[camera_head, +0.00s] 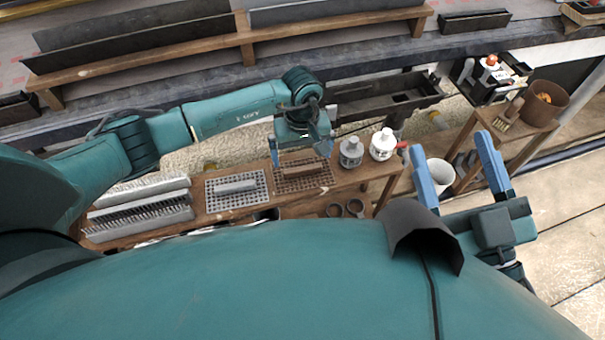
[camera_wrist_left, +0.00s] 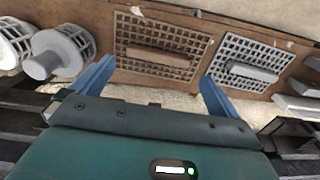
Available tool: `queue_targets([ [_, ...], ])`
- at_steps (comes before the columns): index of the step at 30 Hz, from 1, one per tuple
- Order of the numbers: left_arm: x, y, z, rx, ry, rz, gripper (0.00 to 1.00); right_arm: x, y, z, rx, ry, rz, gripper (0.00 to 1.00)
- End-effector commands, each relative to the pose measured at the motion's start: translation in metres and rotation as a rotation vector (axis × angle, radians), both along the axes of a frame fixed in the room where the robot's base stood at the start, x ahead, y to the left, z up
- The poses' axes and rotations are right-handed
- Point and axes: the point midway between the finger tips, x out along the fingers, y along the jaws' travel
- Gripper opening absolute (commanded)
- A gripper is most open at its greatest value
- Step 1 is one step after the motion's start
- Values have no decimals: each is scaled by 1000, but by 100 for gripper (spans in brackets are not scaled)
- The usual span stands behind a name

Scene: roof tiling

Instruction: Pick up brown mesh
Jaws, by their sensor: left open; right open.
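The brown mesh (camera_head: 291,184) is a flat grid with a raised bar along its middle. It lies on the wooden bench (camera_head: 340,184). In the left wrist view the brown mesh (camera_wrist_left: 157,45) lies beyond and between my fingertips. My left gripper (camera_head: 301,152) is over the brown mesh in the head view, open and empty; its blue fingers also show in the left wrist view (camera_wrist_left: 155,85). My right gripper (camera_head: 455,160) is open and empty at the right, over the area near a white bucket (camera_head: 436,178).
A grey mesh (camera_head: 222,198) with a similar bar lies left of the brown mesh, with grey ridged pieces (camera_head: 140,212) farther left. A brown pot (camera_head: 541,105) stands on the right-hand table.

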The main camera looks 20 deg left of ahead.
Motion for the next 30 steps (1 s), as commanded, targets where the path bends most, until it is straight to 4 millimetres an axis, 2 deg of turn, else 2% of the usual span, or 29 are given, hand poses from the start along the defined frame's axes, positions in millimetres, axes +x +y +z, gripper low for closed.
queue_targets([
  [6, -1, -1, -35, -2, 3, 1, 100, 5, -2, 17, -18, -170, 1, 65],
  [9, 0, -1, -46, -2, 3, 1, 100, 5, -3, 27, -24, -236, 2, 65],
  [12, 0, -1, -52, -1, 2, 0, 100, 4, -4, 33, -26, -272, 3, 65],
  [19, 0, -1, -51, -1, 0, 0, 100, 4, -4, 36, -27, -279, 2, 65],
  [30, 0, -1, -51, -1, 0, 0, 71, 4, -4, 35, -26, -278, 2, 65],
])
